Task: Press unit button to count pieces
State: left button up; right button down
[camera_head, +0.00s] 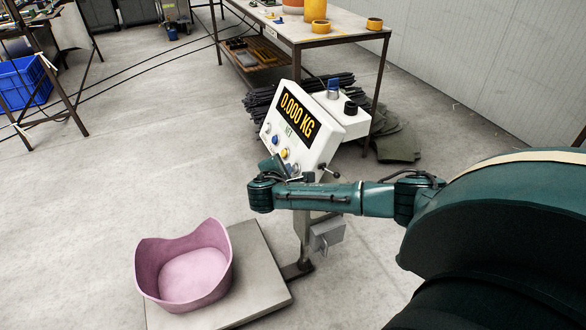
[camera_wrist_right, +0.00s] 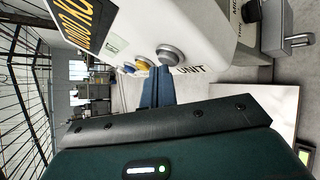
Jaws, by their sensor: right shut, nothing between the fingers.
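The white scale console (camera_head: 318,122) stands on a post, its display reading 0.000 KG. Its front has a row of buttons, including a blue button (camera_head: 275,140) and a yellow button (camera_head: 285,153). In the right wrist view, a grey round button (camera_wrist_right: 170,54) has the UNIT label (camera_wrist_right: 189,70) beside it. My right gripper (camera_head: 272,163) is shut and empty, just in front of the console's lower front. Its blue fingers (camera_wrist_right: 156,88) show near the grey button in the wrist view; I cannot tell whether they touch it. My left gripper is out of view.
A pink bin (camera_head: 190,278) stands on the grey scale platform (camera_head: 262,280) below the console. A workbench (camera_head: 335,30) with yellow items stands behind, with dark rods (camera_head: 262,103) on the floor. A blue crate (camera_head: 24,82) is at left. Open floor lies left of the console.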

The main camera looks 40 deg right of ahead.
jog(key=shift+s+d+f, duration=0.1)
jog(key=shift+d, duration=0.25)
dwell(0.5)
jog(key=shift+w+a+r+p, duration=0.1)
jog(key=shift+a+r+p, duration=0.15)
jog(key=shift+a, duration=0.2)
jog(key=shift+w+a+r+p, duration=0.1)
jog(key=shift+a+r+p, duration=0.05)
jog(key=shift+a+p, duration=0.2)
jog(key=a, duration=0.1)
jog(key=a+r+p, duration=0.1)
jog(key=a, duration=0.1)
jog(key=w+a+r+p, duration=0.1)
jog(key=shift+a+r, duration=0.1)
jog(key=shift+a, duration=0.2)
dwell(0.6)
